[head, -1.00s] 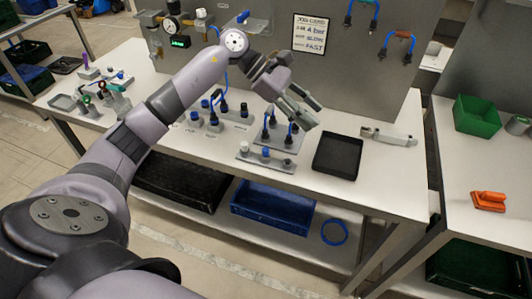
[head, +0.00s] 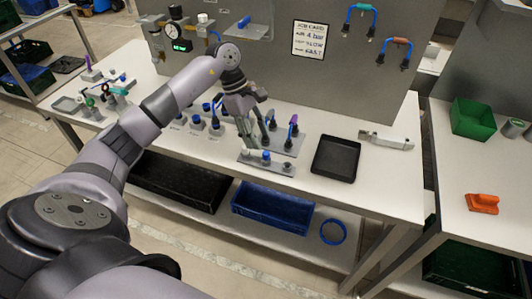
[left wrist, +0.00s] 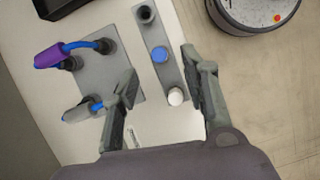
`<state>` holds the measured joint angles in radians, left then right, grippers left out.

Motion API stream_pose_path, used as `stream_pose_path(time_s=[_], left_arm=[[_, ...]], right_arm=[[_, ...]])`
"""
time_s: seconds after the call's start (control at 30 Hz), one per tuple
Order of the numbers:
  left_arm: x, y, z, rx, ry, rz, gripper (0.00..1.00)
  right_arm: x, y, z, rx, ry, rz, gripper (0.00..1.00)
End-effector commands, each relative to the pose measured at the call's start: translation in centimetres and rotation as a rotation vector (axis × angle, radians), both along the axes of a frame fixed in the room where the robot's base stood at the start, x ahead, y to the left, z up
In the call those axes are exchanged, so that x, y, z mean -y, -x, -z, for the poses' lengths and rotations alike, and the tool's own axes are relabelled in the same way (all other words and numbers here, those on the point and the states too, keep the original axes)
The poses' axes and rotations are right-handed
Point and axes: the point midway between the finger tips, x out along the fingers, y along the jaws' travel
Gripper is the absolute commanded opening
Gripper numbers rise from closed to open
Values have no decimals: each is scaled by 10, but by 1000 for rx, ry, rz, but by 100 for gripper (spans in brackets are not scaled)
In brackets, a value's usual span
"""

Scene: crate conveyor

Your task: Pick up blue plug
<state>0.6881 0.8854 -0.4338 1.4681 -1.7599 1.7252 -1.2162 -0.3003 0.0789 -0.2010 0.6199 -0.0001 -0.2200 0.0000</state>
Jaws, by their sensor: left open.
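A blue plug (head: 266,157) stands on a narrow grey plate (head: 276,167) near the bench's front edge. In the left wrist view the blue plug (left wrist: 159,54) sits between a black socket (left wrist: 147,14) and a white plug (left wrist: 175,97). My left gripper (head: 250,142) points down close to this plate, its fingers open and empty. In the left wrist view my left gripper (left wrist: 158,65) has one finger on each side of the blue plug in the picture; I cannot tell the height gap. My right gripper is not in view.
Behind the plate, a wider grey plate (head: 287,146) holds hose connectors, one with a purple sleeve (left wrist: 60,52). A black tray (head: 335,158) lies to the right. More blue-topped fittings (head: 196,120) stand to the left. A grey panel (head: 280,85) rises behind.

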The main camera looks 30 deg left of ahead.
Motion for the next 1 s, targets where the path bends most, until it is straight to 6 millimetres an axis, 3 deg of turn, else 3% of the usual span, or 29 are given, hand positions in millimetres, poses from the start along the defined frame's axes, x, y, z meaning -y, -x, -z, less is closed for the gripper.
stream_pose_path(time_s=[0.27, 0.4, 0.57, 0.8, 1.0], left_arm=[[8, 0, 18, -4, 3, 0, 42], [16, -1, 38, -5, 5, -1, 42], [21, -3, 56, -2, 1, 0, 42], [21, -3, 59, 0, 0, 0, 42], [21, -3, 58, 0, 0, 0, 29]], right_arm=[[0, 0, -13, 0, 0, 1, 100], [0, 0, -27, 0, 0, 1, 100], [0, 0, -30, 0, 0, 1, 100], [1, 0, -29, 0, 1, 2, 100], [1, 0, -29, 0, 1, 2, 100]])
